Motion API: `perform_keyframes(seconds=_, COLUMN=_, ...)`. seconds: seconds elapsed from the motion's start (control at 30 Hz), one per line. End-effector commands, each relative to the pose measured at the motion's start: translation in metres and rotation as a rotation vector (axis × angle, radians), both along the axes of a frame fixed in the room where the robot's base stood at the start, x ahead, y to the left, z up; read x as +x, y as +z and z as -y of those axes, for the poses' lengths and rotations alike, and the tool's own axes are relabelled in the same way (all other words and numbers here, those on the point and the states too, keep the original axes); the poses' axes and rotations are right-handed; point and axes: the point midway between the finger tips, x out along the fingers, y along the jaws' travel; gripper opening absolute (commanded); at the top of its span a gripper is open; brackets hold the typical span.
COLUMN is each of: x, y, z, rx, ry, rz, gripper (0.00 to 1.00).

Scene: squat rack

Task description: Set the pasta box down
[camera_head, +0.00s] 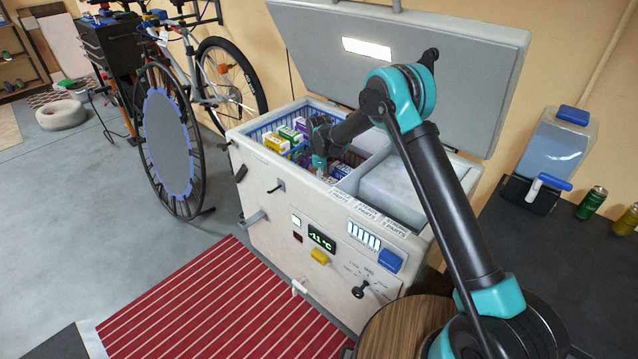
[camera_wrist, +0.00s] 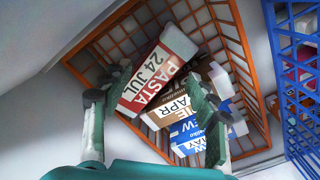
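The pasta box (camera_wrist: 150,80), white and red with the words PASTA 24 JUL, lies tilted between the two fingertips of my gripper (camera_wrist: 162,72) in the wrist view. In the head view my gripper (camera_head: 320,163) reaches down into the open chest freezer (camera_head: 262,178); the pasta box cannot be made out there.
A brown-and-white box (camera_wrist: 172,107) and a blue-and-white box (camera_wrist: 188,135) lie in the orange basket beside my right finger. A blue basket (camera_wrist: 284,95) stands to the right. The freezer's raised lid (camera_head: 400,65) is behind my arm. Freezer walls bound the space.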

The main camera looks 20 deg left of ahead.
Motion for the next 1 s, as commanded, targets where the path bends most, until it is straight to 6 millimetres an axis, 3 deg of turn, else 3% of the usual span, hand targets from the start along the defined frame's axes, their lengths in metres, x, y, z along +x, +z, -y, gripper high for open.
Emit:
perform_keyframes(seconds=0.23, x=0.000, y=0.002, z=0.000, rx=0.000, ry=0.000, rz=0.000, gripper=0.59)
perform_keyframes(seconds=0.37, x=0.000, y=0.016, z=0.000, rx=0.000, ry=0.000, rz=0.000, gripper=0.59)
perform_keyframes(seconds=0.8, x=0.000, y=0.104, z=0.000, rx=0.000, ry=0.000, rz=0.000, gripper=0.59)
perform_keyframes(seconds=1.0, x=0.000, y=0.126, z=0.000, rx=0.000, ry=0.000, rz=0.000, gripper=0.59)
